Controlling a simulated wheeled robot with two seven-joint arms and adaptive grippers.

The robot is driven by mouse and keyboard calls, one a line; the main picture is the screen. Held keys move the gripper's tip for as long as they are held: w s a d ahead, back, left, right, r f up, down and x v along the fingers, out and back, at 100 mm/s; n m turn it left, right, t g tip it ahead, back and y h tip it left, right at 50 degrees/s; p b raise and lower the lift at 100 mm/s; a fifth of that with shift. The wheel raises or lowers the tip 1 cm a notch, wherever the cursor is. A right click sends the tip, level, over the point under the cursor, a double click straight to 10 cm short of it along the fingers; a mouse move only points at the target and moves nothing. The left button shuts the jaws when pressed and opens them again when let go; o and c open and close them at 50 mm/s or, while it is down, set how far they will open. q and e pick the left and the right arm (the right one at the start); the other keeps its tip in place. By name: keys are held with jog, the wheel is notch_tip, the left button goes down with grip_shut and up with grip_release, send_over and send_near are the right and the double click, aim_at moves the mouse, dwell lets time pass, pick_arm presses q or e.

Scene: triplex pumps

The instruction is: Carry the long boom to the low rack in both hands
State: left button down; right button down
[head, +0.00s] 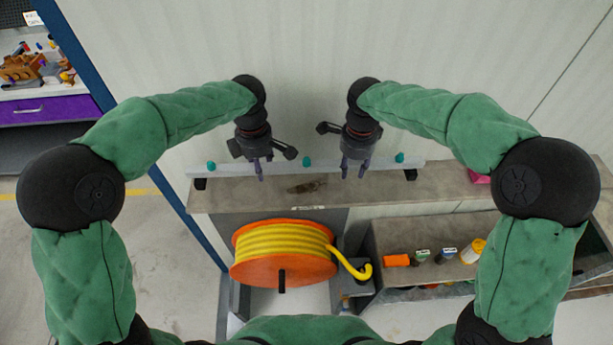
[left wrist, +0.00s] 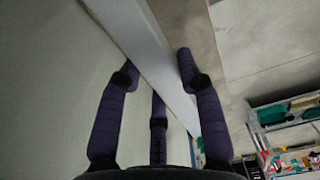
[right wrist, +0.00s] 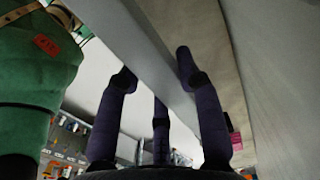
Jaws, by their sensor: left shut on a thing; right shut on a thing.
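The long boom (head: 228,169) is a pale grey bar with several teal knobs along it. It runs left to right in the head view, over the back of a grey-brown ledge, and looks about level. My left gripper (head: 259,171) is shut on it left of its middle, and my right gripper (head: 355,170) is shut on it right of its middle. The boom passes between the purple fingers in the left wrist view (left wrist: 150,60) and in the right wrist view (right wrist: 145,50). Whether it touches the ledge cannot be told. I cannot make out which structure is the low rack.
The ledge (head: 265,198) has dark blocks near the boom's ends. An orange reel with yellow hose (head: 284,252) stands in front. A bin (head: 400,240) holding small bottles is at right. A pale wall (head: 300,60) stands close behind. A purple-drawer workbench (head: 45,108) is at far left.

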dwell(0.4)
